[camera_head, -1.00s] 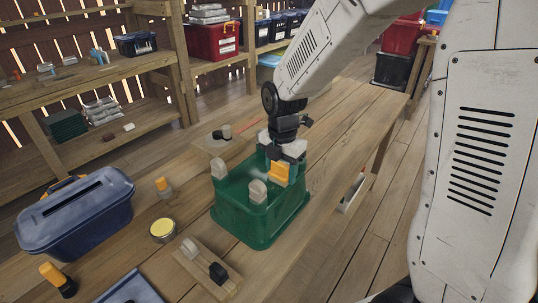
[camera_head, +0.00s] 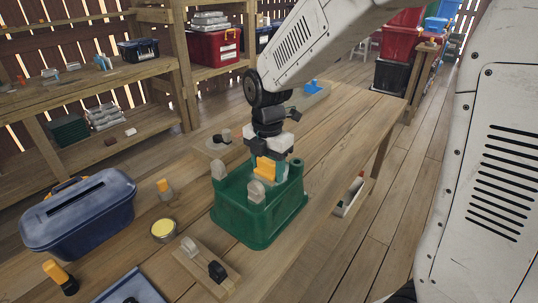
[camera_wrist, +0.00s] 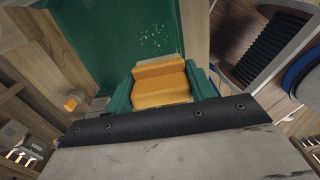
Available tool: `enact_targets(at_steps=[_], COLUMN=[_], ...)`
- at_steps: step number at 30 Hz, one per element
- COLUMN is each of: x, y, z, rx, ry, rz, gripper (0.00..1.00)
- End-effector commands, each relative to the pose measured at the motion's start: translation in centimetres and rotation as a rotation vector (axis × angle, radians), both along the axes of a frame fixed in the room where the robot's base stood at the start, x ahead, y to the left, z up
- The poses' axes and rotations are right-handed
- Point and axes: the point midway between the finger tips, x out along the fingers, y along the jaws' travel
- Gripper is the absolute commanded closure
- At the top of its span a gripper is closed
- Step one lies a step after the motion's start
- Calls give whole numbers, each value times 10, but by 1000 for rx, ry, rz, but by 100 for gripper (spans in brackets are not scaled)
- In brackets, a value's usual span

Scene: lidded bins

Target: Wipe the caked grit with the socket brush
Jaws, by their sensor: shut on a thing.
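My gripper (camera_head: 266,154) is shut on the socket brush (camera_head: 265,168), whose orange block shows below the jaws in the head view. In the wrist view the brush (camera_wrist: 162,84) sits at the middle, flanked by green pieces. The brush is over the green bin (camera_head: 245,222), near its back edge; I cannot tell whether it touches the surface. The caked grit (camera_wrist: 152,38) shows as scattered pale specks on the green surface, just beyond the brush in the wrist view.
A blue lidded box (camera_head: 80,215), a yellow-topped tin (camera_head: 163,230) and a wooden board with grey and black pieces (camera_head: 208,270) are to the left and front. The bench (camera_head: 335,150) right of the bin is mostly clear.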

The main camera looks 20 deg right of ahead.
Motion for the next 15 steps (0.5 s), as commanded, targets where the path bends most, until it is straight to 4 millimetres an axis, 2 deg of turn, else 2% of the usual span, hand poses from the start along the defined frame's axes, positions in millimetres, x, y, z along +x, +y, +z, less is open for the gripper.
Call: enact_targets(at_steps=[9,15], x=[0,0], y=[4,5], z=[29,35], rx=[1,1], ry=[-3,-1], rz=[6,8], gripper=[67,67])
